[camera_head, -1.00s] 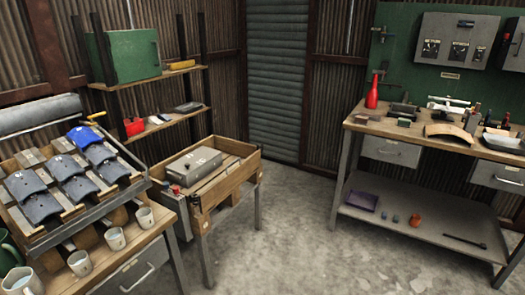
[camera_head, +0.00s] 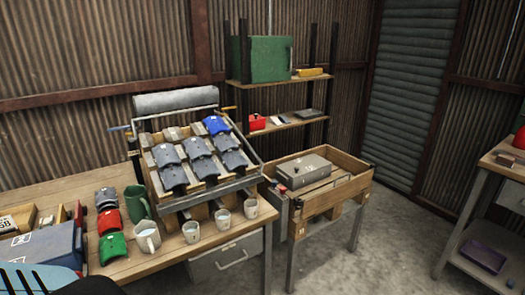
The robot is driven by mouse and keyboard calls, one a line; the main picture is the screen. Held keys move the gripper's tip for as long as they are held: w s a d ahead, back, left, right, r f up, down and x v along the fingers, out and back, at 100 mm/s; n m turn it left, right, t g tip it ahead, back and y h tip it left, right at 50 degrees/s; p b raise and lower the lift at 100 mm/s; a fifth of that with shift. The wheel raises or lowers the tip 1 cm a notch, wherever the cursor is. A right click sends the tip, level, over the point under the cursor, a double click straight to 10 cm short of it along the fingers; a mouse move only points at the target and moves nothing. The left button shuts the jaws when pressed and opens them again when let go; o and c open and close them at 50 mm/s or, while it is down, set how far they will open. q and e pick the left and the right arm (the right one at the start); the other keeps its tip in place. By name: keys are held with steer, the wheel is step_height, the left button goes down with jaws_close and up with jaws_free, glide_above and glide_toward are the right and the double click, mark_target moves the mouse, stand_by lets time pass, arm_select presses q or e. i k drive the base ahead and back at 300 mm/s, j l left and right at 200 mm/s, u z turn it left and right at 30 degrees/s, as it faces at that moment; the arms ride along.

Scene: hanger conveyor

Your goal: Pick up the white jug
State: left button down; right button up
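A white jug (camera_head: 147,236) with a handle stands upright on the wooden bench at the lower left. It is larger than the white mugs in the row to its right. Neither of my grippers can be made out in the head view.
White mugs (camera_head: 191,231) line the bench front below a rack of grey and blue curved pieces (camera_head: 198,147). Red and green curved pieces (camera_head: 111,247) lie left of the jug. A wooden table with a grey box (camera_head: 303,171) stands to the right, above open floor.

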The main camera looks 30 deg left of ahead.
mark_target(149, 242)
steer(key=u, duration=2.05)
